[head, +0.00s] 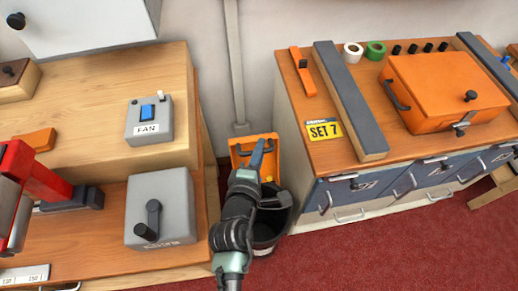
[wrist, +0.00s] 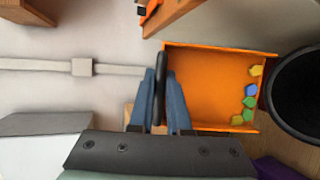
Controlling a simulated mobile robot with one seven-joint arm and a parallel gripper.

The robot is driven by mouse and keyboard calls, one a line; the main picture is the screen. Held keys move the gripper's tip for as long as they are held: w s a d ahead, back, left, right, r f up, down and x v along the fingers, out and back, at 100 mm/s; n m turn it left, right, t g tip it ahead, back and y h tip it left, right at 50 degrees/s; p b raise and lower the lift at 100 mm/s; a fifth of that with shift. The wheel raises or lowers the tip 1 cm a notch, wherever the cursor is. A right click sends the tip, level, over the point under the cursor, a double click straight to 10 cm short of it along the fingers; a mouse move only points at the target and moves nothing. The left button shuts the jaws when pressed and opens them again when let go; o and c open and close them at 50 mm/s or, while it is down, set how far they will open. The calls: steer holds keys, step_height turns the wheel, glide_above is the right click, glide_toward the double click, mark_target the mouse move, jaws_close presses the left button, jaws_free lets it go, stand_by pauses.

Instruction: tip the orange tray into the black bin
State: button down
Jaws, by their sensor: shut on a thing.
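The orange tray (head: 238,151) is between the two benches, near the wall, in the head view. In the wrist view the tray (wrist: 205,85) shows its inside, with several small yellow, blue and green pieces (wrist: 250,98) gathered along the side nearest the bin. My gripper (head: 257,163) is shut on the tray's dark handle (wrist: 160,75), with a blue finger (wrist: 174,100) on either side of it. The black bin (head: 268,236) stands on the floor below my gripper. In the wrist view the bin (wrist: 305,92) is just right of the tray. I cannot tell the tray's exact tilt.
The left wooden bench holds a grey FAN switch box (head: 149,123) and a grey crank box (head: 160,208). The right bench holds an orange lidded box (head: 440,85), a long grey bar (head: 348,100) and a SET 7 sign (head: 324,131). Red carpet (head: 400,245) is clear in front.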

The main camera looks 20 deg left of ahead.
steer(key=s+d+f+m+t+y+b, duration=0.1)
steer(key=s+d+f+t+b, duration=0.5)
steer(key=b, duration=2.7)
step_height(320, 180, down, 3)
steer(key=s+m, duration=0.1)
steer(key=s, duration=0.1)
steer(key=shift+s+m, duration=0.3)
steer(key=shift+s, duration=0.1)
steer(key=shift+s+r, duration=0.1)
steer(key=shift+s, duration=0.05)
stand_by(0.9)
stand_by(1.6)
steer(key=shift+r, duration=0.1)
